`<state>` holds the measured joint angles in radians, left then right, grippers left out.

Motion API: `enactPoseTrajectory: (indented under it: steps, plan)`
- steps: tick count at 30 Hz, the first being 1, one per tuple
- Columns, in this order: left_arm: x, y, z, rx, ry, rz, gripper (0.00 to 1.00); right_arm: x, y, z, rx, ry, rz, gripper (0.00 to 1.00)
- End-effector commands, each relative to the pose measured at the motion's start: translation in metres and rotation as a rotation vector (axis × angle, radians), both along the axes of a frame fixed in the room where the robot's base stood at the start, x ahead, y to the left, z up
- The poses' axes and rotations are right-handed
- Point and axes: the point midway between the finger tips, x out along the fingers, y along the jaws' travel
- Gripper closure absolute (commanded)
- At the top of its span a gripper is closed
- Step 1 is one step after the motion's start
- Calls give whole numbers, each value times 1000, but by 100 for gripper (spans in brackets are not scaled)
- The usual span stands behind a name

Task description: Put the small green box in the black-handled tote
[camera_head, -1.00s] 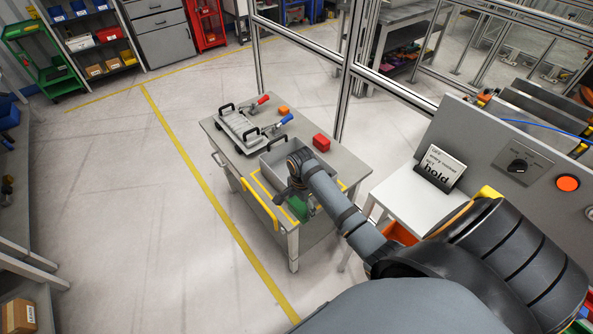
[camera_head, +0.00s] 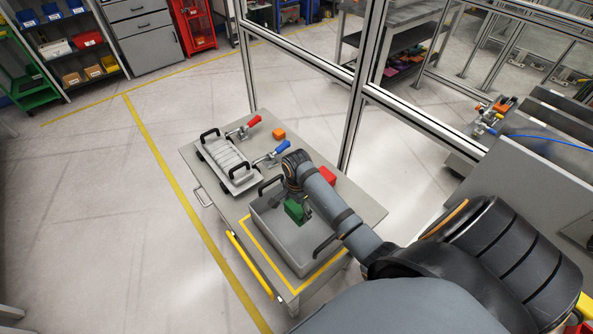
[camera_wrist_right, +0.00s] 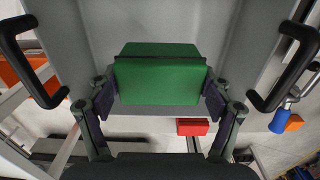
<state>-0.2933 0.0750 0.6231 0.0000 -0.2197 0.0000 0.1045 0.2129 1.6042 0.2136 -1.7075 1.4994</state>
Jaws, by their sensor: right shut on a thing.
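The small green box (camera_head: 295,210) is held in my right gripper (camera_head: 298,207), over the grey tote with black handles (camera_head: 276,236). In the right wrist view the green box (camera_wrist_right: 160,80) sits between the two fingers of the gripper (camera_wrist_right: 160,92), which touch its sides. The tote's grey interior (camera_wrist_right: 160,20) shows around and behind the box, with a black handle at either side. I cannot tell how high the box is above the tote floor. My right forearm hides part of the tote. My left gripper is not in view.
The tote stands on a grey table (camera_head: 365,207) with yellow tape lines. A grey fixture tray (camera_head: 229,165) with black handles, red and blue clamps, an orange block (camera_head: 279,133) and a red box (camera_head: 327,176) are behind it. A metal-framed fence (camera_head: 362,90) stands beyond.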

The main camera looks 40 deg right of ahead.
Motion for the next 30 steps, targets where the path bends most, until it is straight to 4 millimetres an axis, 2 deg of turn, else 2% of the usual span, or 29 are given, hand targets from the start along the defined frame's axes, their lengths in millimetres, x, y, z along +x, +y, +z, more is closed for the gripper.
enactPoseTrajectory:
  steps: [1,5,8,13,18,20,27,30]
  plan:
    - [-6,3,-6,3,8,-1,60,0,0,-6,0,-1,0,62]
    - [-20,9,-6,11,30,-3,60,0,0,-5,0,-1,0,62]
    - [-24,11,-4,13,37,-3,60,0,0,-14,1,1,-1,62]
    - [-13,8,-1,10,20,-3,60,-1,0,-49,0,2,-1,62]
    - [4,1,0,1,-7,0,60,0,0,-63,0,-1,0,62]
    - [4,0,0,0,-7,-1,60,0,0,-65,0,-1,0,62]
    - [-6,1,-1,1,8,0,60,0,0,-101,-1,0,0,62]
    - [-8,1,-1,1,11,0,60,0,0,-105,-1,-1,1,62]
